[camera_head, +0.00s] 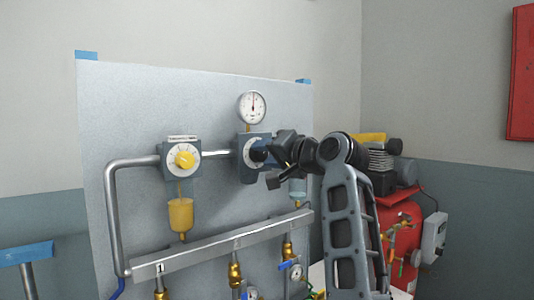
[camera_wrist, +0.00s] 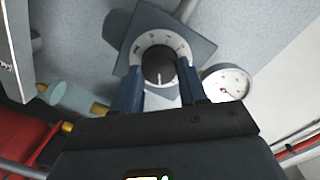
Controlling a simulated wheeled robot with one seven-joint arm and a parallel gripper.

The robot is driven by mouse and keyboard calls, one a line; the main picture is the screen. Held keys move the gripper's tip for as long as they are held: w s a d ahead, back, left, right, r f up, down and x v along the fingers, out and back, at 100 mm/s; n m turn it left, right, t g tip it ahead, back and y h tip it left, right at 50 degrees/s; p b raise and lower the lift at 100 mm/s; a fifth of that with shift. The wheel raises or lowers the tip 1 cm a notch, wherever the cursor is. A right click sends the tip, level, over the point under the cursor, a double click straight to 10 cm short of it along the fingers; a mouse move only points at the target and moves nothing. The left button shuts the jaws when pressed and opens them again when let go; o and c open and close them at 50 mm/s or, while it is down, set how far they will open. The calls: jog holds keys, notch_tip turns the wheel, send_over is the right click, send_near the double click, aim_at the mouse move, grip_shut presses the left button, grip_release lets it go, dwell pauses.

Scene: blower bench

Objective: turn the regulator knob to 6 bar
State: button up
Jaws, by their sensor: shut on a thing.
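The regulator (camera_head: 247,172) is a dark blue-grey block with a dial, on the grey panel at right of centre. Its black round knob (camera_wrist: 158,66) sits inside a white scale ring in the wrist view, with a white pointer line towards the bottom of that picture. The scale figures are too small to read. My gripper (camera_wrist: 158,88) is shut on the knob, one dark blue finger on each side. The head view shows my gripper (camera_head: 268,155) covering most of the knob. The pressure gauge (camera_head: 252,107) above has its needle about straight up; it also shows in the wrist view (camera_wrist: 230,83).
A unit with a yellow knob (camera_head: 185,160) and yellow bowl (camera_head: 181,215) hangs left of the regulator. A metal manifold (camera_head: 215,246) with brass valves runs below. A clear bowl (camera_head: 298,191) is close right of my gripper. A red compressor (camera_head: 400,225) stands right.

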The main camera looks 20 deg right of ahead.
jog(key=shift+f+m, duration=0.1)
jog(key=shift+m, duration=0.6)
jog(key=o, duration=1.1)
jog(key=shift+c, duration=0.2)
jog(key=b+v, duration=0.2)
jog(key=v, duration=0.5)
jog(key=shift+s+d, duration=0.15)
jog(key=shift+s, duration=0.2)
